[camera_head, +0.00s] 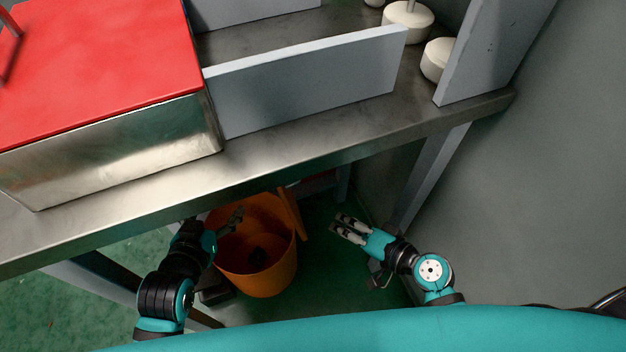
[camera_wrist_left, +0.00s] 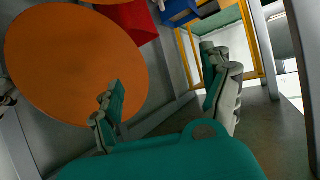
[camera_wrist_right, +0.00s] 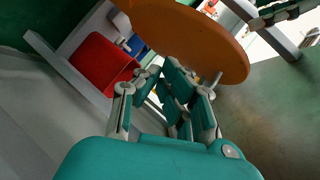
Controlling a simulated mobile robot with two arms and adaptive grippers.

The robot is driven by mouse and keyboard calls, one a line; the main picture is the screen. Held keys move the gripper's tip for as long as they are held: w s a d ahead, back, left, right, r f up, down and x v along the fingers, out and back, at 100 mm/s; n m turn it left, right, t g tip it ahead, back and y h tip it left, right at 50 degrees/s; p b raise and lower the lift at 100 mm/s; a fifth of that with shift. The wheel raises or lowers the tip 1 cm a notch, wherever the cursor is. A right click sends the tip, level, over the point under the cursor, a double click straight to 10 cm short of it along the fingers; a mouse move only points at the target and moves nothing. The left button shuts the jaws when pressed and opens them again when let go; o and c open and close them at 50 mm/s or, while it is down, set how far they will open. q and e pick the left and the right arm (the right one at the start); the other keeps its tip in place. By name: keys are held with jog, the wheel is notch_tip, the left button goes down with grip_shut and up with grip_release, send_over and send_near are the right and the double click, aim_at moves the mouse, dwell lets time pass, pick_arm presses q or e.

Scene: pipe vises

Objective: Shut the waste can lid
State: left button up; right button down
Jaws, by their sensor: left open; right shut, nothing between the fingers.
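The orange waste can (camera_head: 258,272) stands on the green floor under the steel bench, with a dark lump inside. Its orange lid (camera_head: 291,213) is up at the can's right side, seen nearly edge-on. The lid shows as a broad orange disc in the left wrist view (camera_wrist_left: 75,62) and the right wrist view (camera_wrist_right: 192,38). My left gripper (camera_head: 236,222) is open and empty over the can's mouth, left of the lid. My right gripper (camera_head: 337,225) is shut and empty, right of the lid and apart from it in the head view.
The steel bench edge (camera_head: 290,152) runs above the can. A red-topped metal box (camera_head: 110,140) and grey panels (camera_head: 310,85) stand on the bench. A grey bench leg (camera_head: 428,178) and a grey wall (camera_head: 530,190) are to the right. A red bin (camera_wrist_right: 100,65) shows in the right wrist view.

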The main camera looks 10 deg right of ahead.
pick_arm(q)
notch_tip(320, 180, up, 10)
jog(key=d+f+t+h+b, duration=0.1)
jog(key=t+b, duration=0.1)
jog(key=t, duration=0.2)
pick_arm(e)
jog(key=w+d+r+m+t, duration=0.4)
jog(key=r+m+t, duration=0.1)
jog(key=r+m, duration=0.1)
pick_arm(q)
jog(key=f+g, duration=0.1)
jog(key=s+a+f+g+p, duration=0.1)
jog(key=f, duration=0.1)
jog(key=s+f+g+y, duration=0.1)
jog(key=f+g, duration=0.1)
jog(key=shift+a+f+p, duration=0.2)
jog(key=shift+a+p, duration=0.1)
pick_arm(e)
jog(key=w+a, duration=0.7)
jog(key=a, duration=0.2)
jog(key=shift+r, duration=0.25)
